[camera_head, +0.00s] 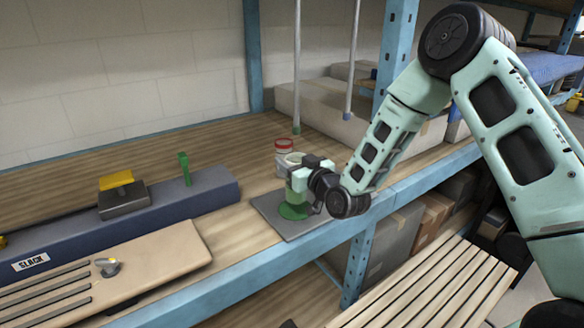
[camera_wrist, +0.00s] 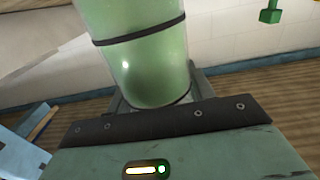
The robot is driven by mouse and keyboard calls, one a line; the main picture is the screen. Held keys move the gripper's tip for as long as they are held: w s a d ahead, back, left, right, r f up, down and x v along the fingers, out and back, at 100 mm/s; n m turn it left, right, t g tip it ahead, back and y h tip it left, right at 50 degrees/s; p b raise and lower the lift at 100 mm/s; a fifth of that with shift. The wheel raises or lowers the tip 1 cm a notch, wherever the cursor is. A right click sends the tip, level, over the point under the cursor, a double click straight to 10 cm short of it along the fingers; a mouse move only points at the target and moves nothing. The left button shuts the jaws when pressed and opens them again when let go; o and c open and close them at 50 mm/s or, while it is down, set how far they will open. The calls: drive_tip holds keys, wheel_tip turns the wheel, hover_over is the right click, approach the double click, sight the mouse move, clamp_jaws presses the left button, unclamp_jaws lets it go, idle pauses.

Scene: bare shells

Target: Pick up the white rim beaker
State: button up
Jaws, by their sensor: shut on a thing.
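The white rim beaker (camera_head: 293,211) is a see-through green vessel over a grey mat in the head view. A pale rim shows just above my gripper (camera_head: 298,186), which hides much of its middle. My gripper is shut on the beaker from the right side.
The grey mat (camera_head: 262,208) lies near the shelf's front edge. A red-rimmed container (camera_head: 284,144) stands just behind. A long blue-grey block (camera_head: 195,205) labelled SLACK and a tan board (camera_head: 160,262) are to the left. A blue post (camera_head: 395,45) stands behind my arm.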

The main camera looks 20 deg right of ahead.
drive_tip(key=p+v, duration=0.6)
drive_tip(key=v, duration=1.1)
drive_tip(key=shift+s, duration=0.25)
